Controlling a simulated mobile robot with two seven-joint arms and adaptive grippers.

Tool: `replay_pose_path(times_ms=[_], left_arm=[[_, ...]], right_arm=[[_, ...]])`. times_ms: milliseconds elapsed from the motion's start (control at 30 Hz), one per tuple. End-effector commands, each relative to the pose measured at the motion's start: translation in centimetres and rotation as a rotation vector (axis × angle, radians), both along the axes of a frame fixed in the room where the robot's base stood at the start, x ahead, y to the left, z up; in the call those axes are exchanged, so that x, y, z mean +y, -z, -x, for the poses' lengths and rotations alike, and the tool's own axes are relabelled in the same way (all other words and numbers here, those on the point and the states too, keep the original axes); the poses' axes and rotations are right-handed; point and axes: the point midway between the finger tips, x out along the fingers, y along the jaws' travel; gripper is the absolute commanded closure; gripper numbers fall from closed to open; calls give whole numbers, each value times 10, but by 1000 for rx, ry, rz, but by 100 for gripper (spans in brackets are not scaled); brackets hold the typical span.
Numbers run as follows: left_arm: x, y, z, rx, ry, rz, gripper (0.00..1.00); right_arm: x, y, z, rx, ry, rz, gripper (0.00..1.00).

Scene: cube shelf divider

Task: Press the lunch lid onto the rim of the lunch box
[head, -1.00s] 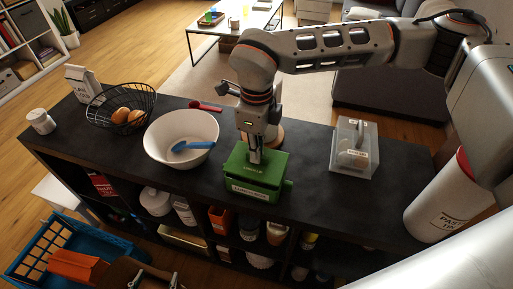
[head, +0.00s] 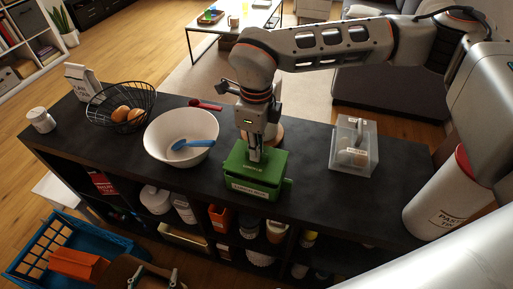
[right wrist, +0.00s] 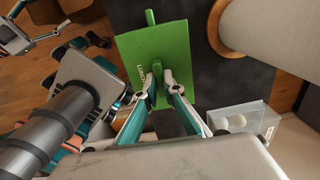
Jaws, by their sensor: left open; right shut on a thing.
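The green lunch lid (head: 270,163) lies over the green lunch box (head: 255,189), which has a white label on its front, near the front edge of the dark shelf top. My right gripper (head: 254,158) points down and is shut on the lid's knob. The right wrist view shows its fingers (right wrist: 157,70) closed on the knob, with the lid (right wrist: 132,50) below. I cannot tell whether the lid is fully seated on the rim. My left gripper (head: 155,278) is open and empty at the lower left of the head view, away from the box.
A white bowl (head: 158,138) with a blue utensil stands left of the box. Further left are a wire basket (head: 101,118) and a white jar (head: 41,121). A clear container (head: 341,160) and a white canister (head: 437,210) stand to the right. The top is clear between box and container.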

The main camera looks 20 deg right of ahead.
Motion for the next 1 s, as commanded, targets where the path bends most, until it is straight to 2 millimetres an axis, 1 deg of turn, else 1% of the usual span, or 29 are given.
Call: replay_pose_path(times_ms=[367,1000], left_arm=[[0,2,1,4,0,-1,40],[0,11,4,11,0,-2,40]], right_arm=[[0,1,0,0,0,0,100],[0,14,0,0,0,0,100]])
